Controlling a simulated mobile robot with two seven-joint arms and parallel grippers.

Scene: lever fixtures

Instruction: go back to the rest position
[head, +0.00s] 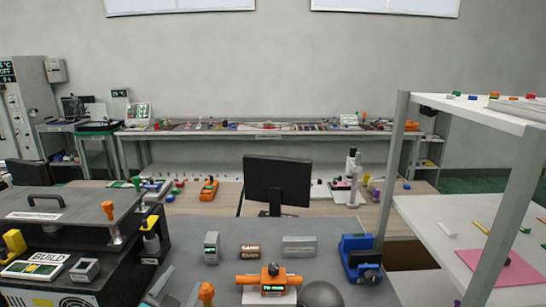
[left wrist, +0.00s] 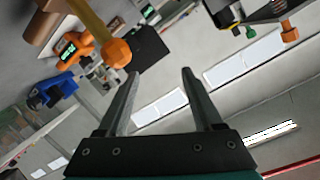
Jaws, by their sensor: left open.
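My left gripper (head: 178,283) shows at the bottom of the head view, left of centre, its grey fingers low in the picture. In the left wrist view its two fingers (left wrist: 160,75) stand wide apart with nothing between them. An orange lever knob (head: 205,293) is just right of the fingers in the head view. An orange knob on a yellow shaft (left wrist: 117,52) shows left of the fingers in the left wrist view, apart from them. An orange fixture with a green display (head: 268,280) sits on the grey table. My right gripper is not in view.
A blue fixture (head: 360,258) stands right on the grey table (head: 230,232). Small grey boxes and a dark monitor (head: 277,182) are behind. A black machine with an orange-knobbed lever (head: 108,209) is left. White shelving (head: 460,215) is at the right.

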